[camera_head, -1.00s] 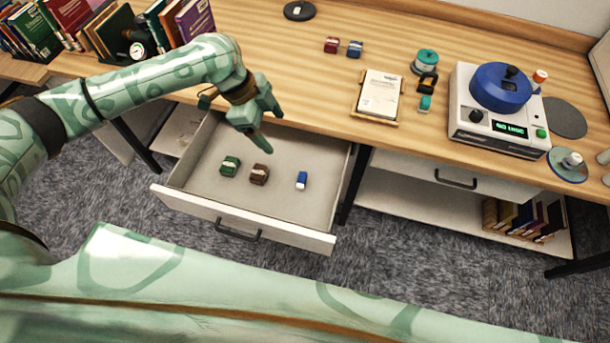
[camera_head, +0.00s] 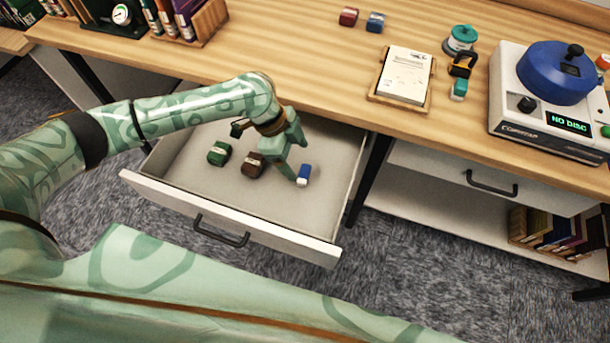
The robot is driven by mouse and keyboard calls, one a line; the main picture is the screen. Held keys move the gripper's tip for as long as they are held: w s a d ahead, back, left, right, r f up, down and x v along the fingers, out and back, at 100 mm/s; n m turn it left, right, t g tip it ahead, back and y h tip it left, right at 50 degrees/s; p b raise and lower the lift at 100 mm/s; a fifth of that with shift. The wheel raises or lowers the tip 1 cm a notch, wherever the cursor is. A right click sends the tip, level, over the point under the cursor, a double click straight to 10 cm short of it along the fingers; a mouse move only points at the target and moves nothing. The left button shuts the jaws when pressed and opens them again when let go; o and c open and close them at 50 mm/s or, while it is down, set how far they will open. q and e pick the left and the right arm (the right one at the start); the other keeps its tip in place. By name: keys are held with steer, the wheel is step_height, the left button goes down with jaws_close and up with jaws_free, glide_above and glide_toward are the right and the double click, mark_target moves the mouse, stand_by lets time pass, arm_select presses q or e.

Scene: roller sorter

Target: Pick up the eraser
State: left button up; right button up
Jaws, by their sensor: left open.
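A small blue block with a white end, which looks like the eraser (camera_head: 303,174), lies on the floor of the open drawer (camera_head: 245,232), towards its right side. My left gripper (camera_head: 296,162) is over the drawer, just left of the eraser, with its fingers apart and nothing between them. One fingertip reaches down close beside the eraser's white end; I cannot tell whether it touches. My right gripper is out of view.
A brown block (camera_head: 252,165) and a green block (camera_head: 219,153) lie left of the eraser in the drawer. The desk edge overhangs behind. A notepad tray (camera_head: 402,78) and a device with a blue lid (camera_head: 556,75) stand on the desk.

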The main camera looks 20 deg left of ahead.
mark_target(305, 174)
arm_select(q)
steer(key=shift+x, duration=0.95)
steer(key=b+x, duration=0.2)
steer(key=x, duration=0.1)
steer(key=b+x, duration=0.1)
steer(key=x, duration=0.1)
steer(key=shift+a+f, duration=0.25)
steer(key=shift+f, duration=0.1)
steer(key=shift+r, duration=0.15)
steer(key=shift+c, duration=0.9)
steer(key=c, duration=0.9)
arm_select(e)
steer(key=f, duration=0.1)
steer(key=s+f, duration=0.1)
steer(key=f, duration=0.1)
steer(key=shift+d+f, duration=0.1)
